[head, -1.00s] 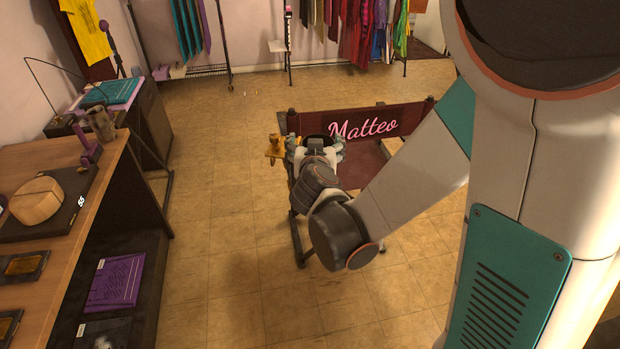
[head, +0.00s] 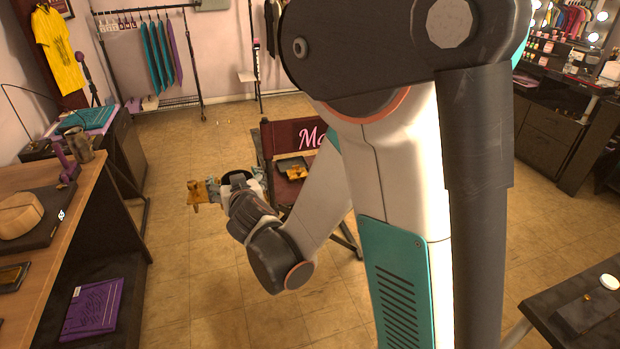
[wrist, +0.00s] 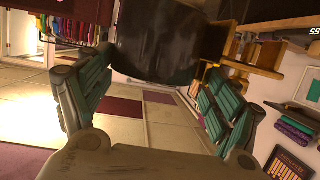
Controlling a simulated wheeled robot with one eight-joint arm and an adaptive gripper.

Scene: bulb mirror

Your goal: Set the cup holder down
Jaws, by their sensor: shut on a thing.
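The cup holder has a dark rounded cup part (wrist: 165,45) and an orange-brown wooden bracket (wrist: 245,50). In the head view its wooden part (head: 200,192) sticks out left of my gripper (head: 240,182). My gripper is shut on the dark part, held in the air above the floor, to the left of the folding chair. In the wrist view the teal-padded fingers of my gripper (wrist: 155,85) stand on either side of the dark part. Its underside is hidden in the head view.
The maroon folding chair (head: 290,133) has a dark tray (head: 284,163) with a yellowish item on its seat. A wooden table (head: 75,187) runs along the left. A dark counter (head: 555,135) stands at the right. Tiled floor (head: 185,250) is open between table and chair.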

